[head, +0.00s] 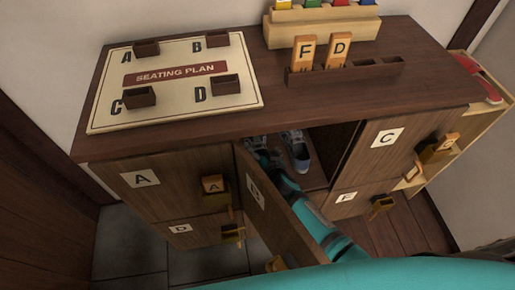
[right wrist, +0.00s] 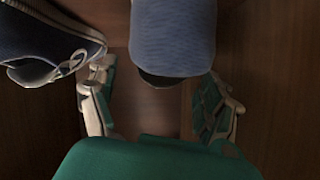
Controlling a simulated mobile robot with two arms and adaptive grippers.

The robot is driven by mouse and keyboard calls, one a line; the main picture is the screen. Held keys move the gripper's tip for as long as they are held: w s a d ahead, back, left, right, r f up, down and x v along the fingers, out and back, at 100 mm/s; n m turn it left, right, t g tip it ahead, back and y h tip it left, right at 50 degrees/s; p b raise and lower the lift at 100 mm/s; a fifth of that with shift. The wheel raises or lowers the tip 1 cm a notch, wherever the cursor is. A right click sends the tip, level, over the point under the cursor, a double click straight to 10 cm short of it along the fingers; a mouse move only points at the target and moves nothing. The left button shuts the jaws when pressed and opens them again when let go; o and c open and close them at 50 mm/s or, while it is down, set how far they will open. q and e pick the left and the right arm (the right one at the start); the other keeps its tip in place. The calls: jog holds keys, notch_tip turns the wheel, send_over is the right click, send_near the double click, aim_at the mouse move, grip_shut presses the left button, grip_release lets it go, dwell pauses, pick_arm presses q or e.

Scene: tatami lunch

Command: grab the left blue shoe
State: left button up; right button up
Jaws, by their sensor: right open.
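Two blue shoes are in the open compartment behind door B. In the head view one blue shoe (head: 299,152) shows clearly, to the right of my right gripper (head: 263,155), which reaches inside and hides much of what is beside it. In the right wrist view a blue shoe (right wrist: 172,35) lies ahead, between the spread fingers of my right gripper (right wrist: 162,82). A darker blue shoe with a pale sole (right wrist: 45,42) lies at upper left, beside the left finger. The gripper is open; I cannot tell whether it touches either shoe. My left gripper is not in view.
Door B (head: 275,205) stands open close along my right arm. The cabinet top (head: 190,135) holds a seating plan board (head: 175,103) and a tag rack (head: 345,75). Doors A (head: 175,180) and C (head: 395,140) are shut. A red shoe (head: 484,83) sits at the far right.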

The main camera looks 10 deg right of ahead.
aim_at(258, 142)
jog(key=x, duration=0.4)
jog(key=shift+s+f+b, duration=0.1)
jog(key=shift+f+b, duration=0.1)
jog(key=shift+b, duration=0.1)
jog(key=shift+s+d, duration=0.1)
jog(key=c, duration=1.5)
jog(key=shift+c, duration=0.3)
jog(key=shift+r, duration=0.15)
